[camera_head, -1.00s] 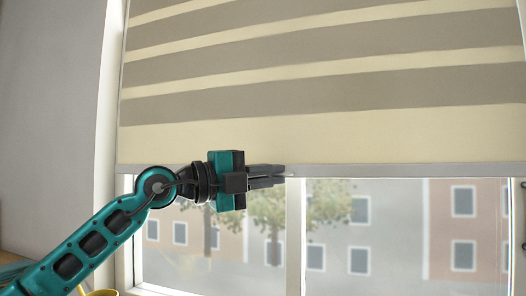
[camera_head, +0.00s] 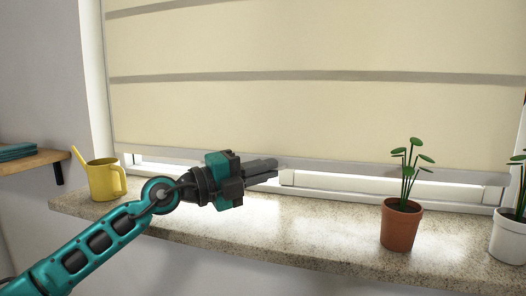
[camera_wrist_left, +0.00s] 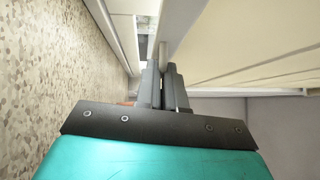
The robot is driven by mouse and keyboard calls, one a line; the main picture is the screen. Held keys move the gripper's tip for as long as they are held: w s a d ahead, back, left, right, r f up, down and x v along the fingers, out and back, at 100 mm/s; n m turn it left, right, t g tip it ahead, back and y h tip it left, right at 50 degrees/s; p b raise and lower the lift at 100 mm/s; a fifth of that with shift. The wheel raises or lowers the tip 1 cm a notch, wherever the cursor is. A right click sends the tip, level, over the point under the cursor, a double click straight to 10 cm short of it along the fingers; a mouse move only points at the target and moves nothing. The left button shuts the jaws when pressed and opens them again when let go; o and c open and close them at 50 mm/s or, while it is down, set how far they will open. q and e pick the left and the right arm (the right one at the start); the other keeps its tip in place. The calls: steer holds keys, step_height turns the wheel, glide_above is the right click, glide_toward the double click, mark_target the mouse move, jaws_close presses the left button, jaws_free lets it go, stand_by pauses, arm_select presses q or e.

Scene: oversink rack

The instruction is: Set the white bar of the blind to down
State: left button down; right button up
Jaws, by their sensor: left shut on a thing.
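The cream blind (camera_head: 300,110) covers nearly the whole window in the head view. Its white bar (camera_head: 350,168) runs along the lower edge, just above the bottom of the window frame, with a thin bright gap below it. My left gripper (camera_head: 272,170) is shut on the bar near the middle of the window. In the left wrist view the fingers (camera_wrist_left: 162,85) close at the bar (camera_wrist_left: 178,25), with the blind fabric (camera_wrist_left: 245,40) to the right. The fingers hide part of the bar. My right gripper is not in view.
The speckled stone sill (camera_head: 290,225) lies just below the bar. A yellow watering can (camera_head: 103,180) stands at its left, a terracotta potted plant (camera_head: 400,228) and a white pot (camera_head: 509,238) at its right. A wooden shelf (camera_head: 30,160) is at far left.

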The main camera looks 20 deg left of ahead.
arm_select(q)
steer(key=shift+f, duration=0.6)
steer(key=c, duration=1.2)
jaws_free()
steer(key=shift+w, duration=0.1)
steer(key=shift+c, duration=0.2)
steer(key=b+v, duration=0.1)
steer(key=v, duration=1)
steer(key=shift+a+f+b, duration=0.15)
steer(key=shift+a+b, duration=0.05)
steer(key=shift+b, duration=0.15)
steer(key=shift+v, duration=0.75)
steer(key=shift+d, duration=0.1)
